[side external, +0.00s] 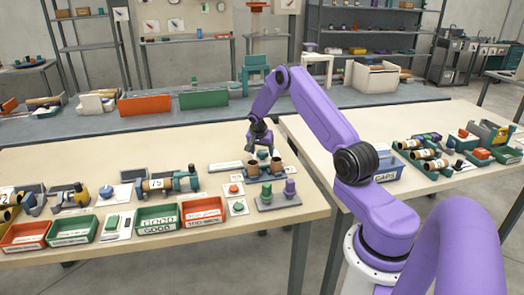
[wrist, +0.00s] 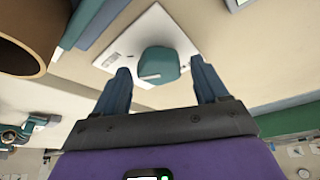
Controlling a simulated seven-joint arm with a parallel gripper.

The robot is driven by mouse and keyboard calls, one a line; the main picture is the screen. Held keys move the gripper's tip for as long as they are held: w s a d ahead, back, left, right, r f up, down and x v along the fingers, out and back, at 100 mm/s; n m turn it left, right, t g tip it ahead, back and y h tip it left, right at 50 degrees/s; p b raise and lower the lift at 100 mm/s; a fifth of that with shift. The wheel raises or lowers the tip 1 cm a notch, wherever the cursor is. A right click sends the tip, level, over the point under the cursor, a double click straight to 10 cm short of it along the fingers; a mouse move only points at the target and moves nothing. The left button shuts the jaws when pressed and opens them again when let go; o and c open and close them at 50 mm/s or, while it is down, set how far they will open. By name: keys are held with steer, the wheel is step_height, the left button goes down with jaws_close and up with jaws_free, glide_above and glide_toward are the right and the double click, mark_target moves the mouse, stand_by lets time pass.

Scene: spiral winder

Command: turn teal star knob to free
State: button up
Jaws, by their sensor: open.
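The teal knob (wrist: 160,64) shows in the wrist view on a white plate (wrist: 128,40) with small dark markings. It has a rounded, lobed outline and a pale pointer mark on its near side. My gripper (wrist: 160,66) is open, with one blue-grey finger on each side of the knob in the picture and visible gaps between. I cannot tell whether the fingertips are down at the knob's height. In the side external view my gripper (side external: 260,147) is over the winder, just above a small teal piece (side external: 262,155) that seems to be the knob.
Brown cylinders (side external: 252,168) stand close to my gripper; one brown tube (wrist: 25,35) is large at the wrist view's left. A red button (side external: 235,189) and a stand with green and purple pegs (side external: 266,193) are in front. Green and red bins (side external: 200,209) are at left.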

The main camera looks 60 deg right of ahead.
steer(key=c, duration=1.1)
steer(key=shift+o, duration=0.2)
steer(key=n+t, duration=0.1)
steer(key=n, duration=0.2)
steer(key=n+t+y, duration=0.1)
steer(key=n, duration=0.2)
steer(key=shift+s+d, duration=0.1)
steer(key=shift+s, duration=0.05)
steer(key=n+y, duration=0.1)
steer(key=n, duration=0.2)
steer(key=n+t+y, duration=0.1)
steer(key=n, duration=0.2)
steer(key=shift+s+d, duration=0.1)
steer(key=shift+d, duration=0.05)
steer(key=n+y, duration=0.1)
steer(key=n, duration=0.2)
steer(key=n+y, duration=0.1)
steer(key=n, duration=0.2)
steer(key=shift+d+y, duration=0.1)
steer(key=shift+y, duration=0.2)
steer(key=n+y, duration=0.1)
steer(key=n, duration=0.2)
steer(key=n+g, duration=0.1)
steer(key=n, duration=0.1)
steer(key=shift+d+n+y, duration=0.15)
steer(key=shift+n+y, duration=0.25)
steer(key=o, duration=1.1)
steer(key=shift+c, duration=0.2)
